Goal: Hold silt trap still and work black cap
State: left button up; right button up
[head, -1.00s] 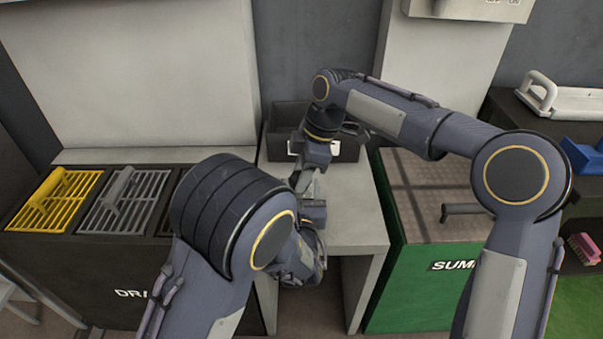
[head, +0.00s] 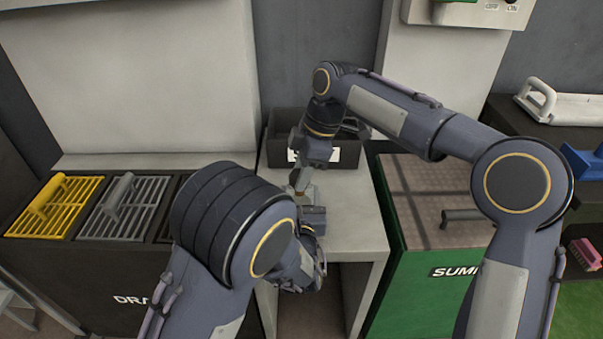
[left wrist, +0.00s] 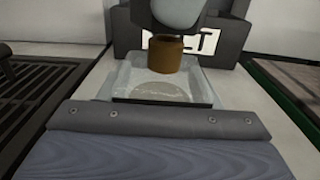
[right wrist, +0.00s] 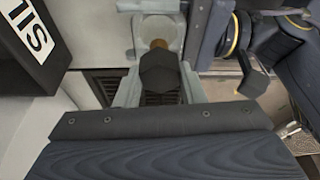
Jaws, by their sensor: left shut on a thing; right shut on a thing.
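The silt trap (left wrist: 157,88) shows in the left wrist view as a clear, pale body with a brown cylindrical neck (left wrist: 165,57). My left gripper (head: 308,203) is shut on the body, mostly hidden behind my own arm in the head view. The black cap (right wrist: 163,72) shows in the right wrist view between the grey fingers of my right gripper (head: 301,186), which is shut on it from above. A bit of brown shows just past the cap. Whether the cap touches the neck, I cannot tell.
A black bin (head: 345,150) with a white label stands behind the grippers on the grey bench (head: 355,215). Yellow (head: 55,205) and grey (head: 125,205) grates lie at left. A green sump box (head: 425,285) stands at right. The bench's right part is clear.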

jog(key=shift+r, duration=0.3)
jog(key=shift+r, duration=2.45)
pick_arm(q)
jog(key=o, duration=1.4)
jog(key=shift+o, duration=0.2)
jog(key=shift+s, duration=0.1)
